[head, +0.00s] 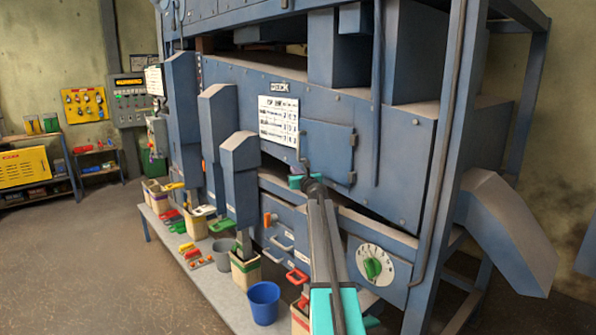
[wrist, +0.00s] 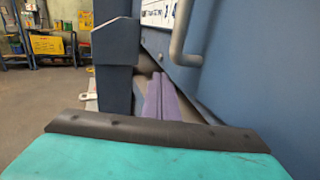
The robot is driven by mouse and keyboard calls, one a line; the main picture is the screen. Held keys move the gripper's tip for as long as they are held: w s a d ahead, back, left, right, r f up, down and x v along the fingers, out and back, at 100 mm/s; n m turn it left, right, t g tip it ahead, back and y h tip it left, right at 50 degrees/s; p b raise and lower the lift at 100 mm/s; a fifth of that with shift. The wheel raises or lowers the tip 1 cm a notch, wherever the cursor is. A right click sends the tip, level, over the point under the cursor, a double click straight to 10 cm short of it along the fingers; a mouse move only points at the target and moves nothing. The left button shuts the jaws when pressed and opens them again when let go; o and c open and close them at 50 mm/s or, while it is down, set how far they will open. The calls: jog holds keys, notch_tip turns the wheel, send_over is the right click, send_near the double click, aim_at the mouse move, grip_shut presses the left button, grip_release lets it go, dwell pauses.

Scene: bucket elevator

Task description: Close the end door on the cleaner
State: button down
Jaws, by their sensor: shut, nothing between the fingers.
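The blue door (head: 330,153) is a small panel in the side of the blue cleaner (head: 225,78), with hinges on its right edge and a grey bar handle (head: 303,150) at its left edge. It looks flush or nearly so; I cannot tell if a gap remains. In the wrist view the grey handle (wrist: 186,45) stands against a large blue surface at right. My gripper (head: 298,182), shut and empty, is by the door's lower left corner, just below the handle. Contact is unclear. In the wrist view my gripper (wrist: 158,132) spans the bottom.
Blue spouts (head: 240,175) stand left of my gripper. A dark slanted gap runs below the cleaner's panel, with a purple-grey piece (wrist: 165,100) beyond it. A blue bucket (head: 263,302) and several bins stand on the bench below. The floor at left is clear.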

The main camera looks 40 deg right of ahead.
jog(key=a, duration=1.2)
jog(key=shift+s+b, duration=0.35)
jog(key=shift+b, duration=0.1)
